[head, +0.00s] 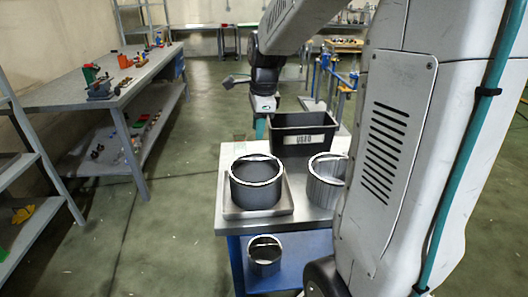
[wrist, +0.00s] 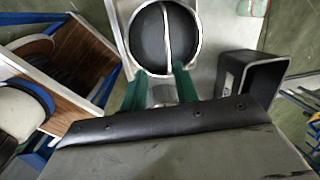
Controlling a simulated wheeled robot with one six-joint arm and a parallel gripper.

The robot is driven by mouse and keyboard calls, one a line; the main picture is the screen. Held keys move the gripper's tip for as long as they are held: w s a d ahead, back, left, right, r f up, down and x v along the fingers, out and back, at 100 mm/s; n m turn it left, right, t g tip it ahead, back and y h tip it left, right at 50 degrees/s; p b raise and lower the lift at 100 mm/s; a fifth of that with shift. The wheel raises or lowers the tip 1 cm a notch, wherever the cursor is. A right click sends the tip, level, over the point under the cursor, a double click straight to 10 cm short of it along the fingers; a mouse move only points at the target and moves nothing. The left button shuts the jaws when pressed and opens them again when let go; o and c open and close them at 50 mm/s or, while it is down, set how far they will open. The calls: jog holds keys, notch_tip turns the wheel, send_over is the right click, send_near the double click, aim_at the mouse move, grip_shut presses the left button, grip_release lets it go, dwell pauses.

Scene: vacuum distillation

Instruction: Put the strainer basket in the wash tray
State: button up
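A dark round basket (head: 256,190) with a bright rim and a bar across its top stands in a shallow steel tray (head: 284,206) on the cart. In the wrist view this basket (wrist: 150,45) lies just beyond my fingertips. A ribbed grey basket (head: 324,185) stands right of the tray, partly hidden by my arm. I cannot tell for certain which is the strainer basket. My gripper (head: 261,128) hangs high at the far side of the cart. In the wrist view its green fingers (wrist: 160,80) are apart; a grey rounded shape shows between them, not clearly held.
A black bin (head: 303,140) marked USED stands at the cart's far end, and right in the wrist view (wrist: 252,85). Another small basket (head: 265,262) sits on the lower shelf. A workbench (head: 100,95) stands left, with open floor between.

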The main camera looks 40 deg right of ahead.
jog(key=s+a+r+n, duration=0.1)
jog(key=s+a+n, duration=0.7)
jog(key=s+n, duration=0.3)
jog(key=s+a+r+n, duration=0.2)
jog(key=s+a+n, duration=0.5)
jog(key=s+n, duration=0.5)
jog(key=shift+s+a+n+g, duration=0.3)
jog(key=shift+s+a, duration=0.1)
jog(key=shift+s, duration=0.2)
jog(key=shift+d, duration=0.1)
